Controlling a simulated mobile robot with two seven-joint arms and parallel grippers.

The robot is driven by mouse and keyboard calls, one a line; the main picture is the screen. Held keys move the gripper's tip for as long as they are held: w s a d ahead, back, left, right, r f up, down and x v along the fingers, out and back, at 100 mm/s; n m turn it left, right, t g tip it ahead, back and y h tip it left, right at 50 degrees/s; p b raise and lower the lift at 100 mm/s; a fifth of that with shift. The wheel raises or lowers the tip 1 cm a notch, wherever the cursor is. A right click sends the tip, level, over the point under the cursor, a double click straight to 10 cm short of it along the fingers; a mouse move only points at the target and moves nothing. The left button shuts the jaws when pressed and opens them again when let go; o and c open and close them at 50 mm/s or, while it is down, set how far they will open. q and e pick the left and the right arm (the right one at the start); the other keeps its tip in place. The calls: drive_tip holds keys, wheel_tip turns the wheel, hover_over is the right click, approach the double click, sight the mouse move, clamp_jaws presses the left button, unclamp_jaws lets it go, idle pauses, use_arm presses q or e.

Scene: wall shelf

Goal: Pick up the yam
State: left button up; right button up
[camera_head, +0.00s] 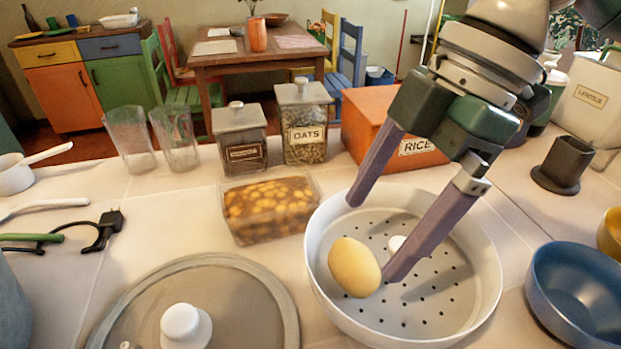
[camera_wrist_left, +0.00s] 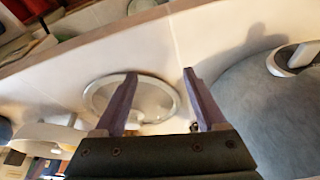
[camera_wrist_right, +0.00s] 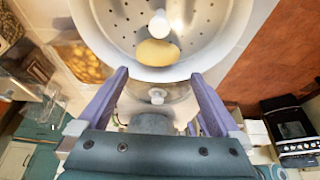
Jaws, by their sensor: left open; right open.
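The yam (camera_head: 354,267) is a smooth yellow oval lying in a white perforated steamer pan (camera_head: 487,290), towards its left side. My right gripper (camera_head: 375,238) is open over the pan, with one finger close to the yam's right side and the other above the pan's far rim. I cannot tell whether that near finger touches the yam. In the right wrist view the yam (camera_wrist_right: 157,52) shows beyond the open fingertips, roughly centred between them. My left gripper (camera_wrist_left: 159,74) is open and empty in the left wrist view; it is not in the head view.
A glass lid (camera_head: 235,290) with a white knob lies left of the pan. A clear box (camera_head: 268,212) of brown-yellow food stands behind it. Oats jar (camera_head: 304,110), orange rice box (camera_head: 372,125) and two glasses (camera_head: 130,140) stand farther back. A blue bowl (camera_head: 575,290) is right.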

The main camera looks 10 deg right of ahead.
sight(363, 254)
drive_tip(key=x, duration=0.2)
drive_tip(key=d+x, duration=0.1)
drive_tip(key=x, duration=0.2)
drive_tip(key=shift+w+f, duration=0.15)
drive_tip(key=shift+f, duration=0.2)
drive_tip(key=shift+a+f, duration=0.15)
drive_tip(key=shift+f, duration=0.25)
drive_tip(key=c, duration=1.2)
drive_tip(key=shift+o, duration=0.2)
drive_tip(key=shift+r, duration=0.15)
